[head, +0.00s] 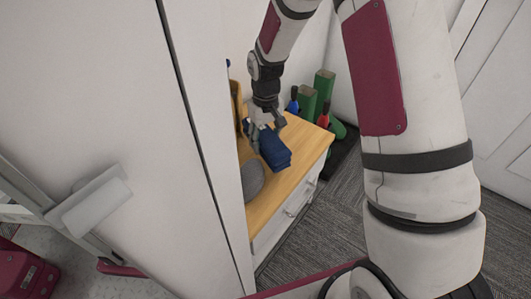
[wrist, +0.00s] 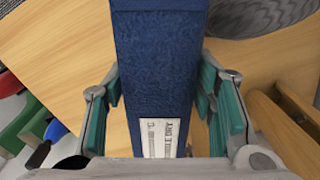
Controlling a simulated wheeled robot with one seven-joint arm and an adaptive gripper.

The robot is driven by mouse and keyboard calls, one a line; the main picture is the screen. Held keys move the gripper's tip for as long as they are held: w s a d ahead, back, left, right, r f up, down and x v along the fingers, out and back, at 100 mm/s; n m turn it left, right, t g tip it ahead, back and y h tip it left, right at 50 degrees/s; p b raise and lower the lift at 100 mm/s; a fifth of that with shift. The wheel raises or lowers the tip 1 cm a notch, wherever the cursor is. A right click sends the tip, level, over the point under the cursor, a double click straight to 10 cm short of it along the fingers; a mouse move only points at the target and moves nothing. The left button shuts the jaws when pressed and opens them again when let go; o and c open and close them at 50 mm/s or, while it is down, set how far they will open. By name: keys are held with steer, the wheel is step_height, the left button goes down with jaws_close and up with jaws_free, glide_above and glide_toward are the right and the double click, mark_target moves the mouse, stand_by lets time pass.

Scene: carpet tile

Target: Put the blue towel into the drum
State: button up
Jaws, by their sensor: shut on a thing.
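The blue towel (head: 275,150) is a folded, thick block over the wooden top of a white cabinet in the head view. It fills the middle of the wrist view (wrist: 155,65), with a white printed label near its lower end. My gripper (head: 264,124) is shut on the towel, with a teal-padded finger on each side of it in the wrist view (wrist: 163,104). I cannot tell whether the towel touches the cabinet top. I cannot make out a drum in either view.
The cabinet top (head: 304,148) also bears a grey rounded thing (head: 253,180). Green blocks (head: 323,88), a blue bottle (head: 293,103) and a red one (head: 323,118) stand behind. A tall white panel (head: 120,120) is close at left. Carpet (head: 335,205) is clear at right of the cabinet.

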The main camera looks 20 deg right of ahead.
mark_target(266, 135)
steer(key=shift+f+b, duration=0.8)
steer(key=shift+f, duration=1.45)
steer(key=shift+f, duration=0.15)
steer(key=o, duration=1.6)
step_height(266, 135, up, 12)
steer(key=p, duration=0.4)
steer(key=shift+r, duration=0.2)
